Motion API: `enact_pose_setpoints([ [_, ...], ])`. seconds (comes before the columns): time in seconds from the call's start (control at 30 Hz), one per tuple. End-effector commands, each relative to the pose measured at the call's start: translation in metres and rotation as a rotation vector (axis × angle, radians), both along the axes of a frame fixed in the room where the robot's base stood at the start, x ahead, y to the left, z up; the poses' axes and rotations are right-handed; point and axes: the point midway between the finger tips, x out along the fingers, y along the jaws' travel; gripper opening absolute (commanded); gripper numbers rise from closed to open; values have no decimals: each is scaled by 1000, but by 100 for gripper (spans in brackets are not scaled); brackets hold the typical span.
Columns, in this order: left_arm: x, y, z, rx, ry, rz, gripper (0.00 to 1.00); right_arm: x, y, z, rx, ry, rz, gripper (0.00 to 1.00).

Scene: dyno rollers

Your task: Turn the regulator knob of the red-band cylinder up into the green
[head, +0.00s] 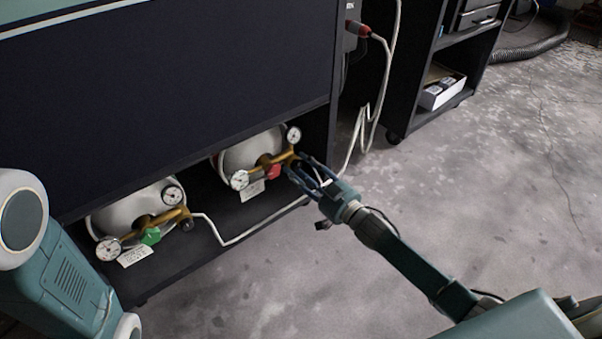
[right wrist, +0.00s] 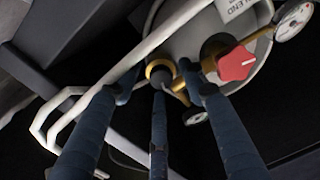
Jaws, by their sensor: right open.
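The cylinder with the red handle (head: 276,171) is a pale tank (head: 240,156) lying on the low shelf. It carries a brass regulator (head: 278,159) with two white dial gauges (head: 239,179) (head: 293,135). My right gripper (head: 297,163) is open at the regulator's right end. In the right wrist view, a dark round knob (right wrist: 160,75) with a brass collar lies between the open fingers; I cannot tell whether they touch it. The red handle (right wrist: 237,63) and a gauge (right wrist: 295,20) are to the right there. The needle readings are too small to tell. My left gripper is not in view.
A second tank (head: 135,207) with a green handle (head: 150,236) and two gauges lies to the left on the same dark shelf (head: 245,223). A white hose (head: 222,239) runs along the shelf front. A dark panel stands above. The floor (head: 470,200) to the right is clear.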

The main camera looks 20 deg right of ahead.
Motion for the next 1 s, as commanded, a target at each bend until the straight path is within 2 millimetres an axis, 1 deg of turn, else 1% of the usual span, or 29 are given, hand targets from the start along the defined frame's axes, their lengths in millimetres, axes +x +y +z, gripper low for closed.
enact_pose_setpoints([
  [0.23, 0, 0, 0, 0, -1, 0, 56, 1, 0, 1, 0, 0, 0, 42],
  [0.43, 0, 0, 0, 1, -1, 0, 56, 1, 0, 1, 0, 0, 0, 2],
  [0.47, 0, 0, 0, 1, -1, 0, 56, 0, 0, 0, 0, 0, 0, 0],
  [0.77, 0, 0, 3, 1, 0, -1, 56, 0, 1, 0, 22, 10, 0, 0],
  [1.0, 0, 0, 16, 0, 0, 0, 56, 0, 0, 2, 130, 51, 0, 0],
])
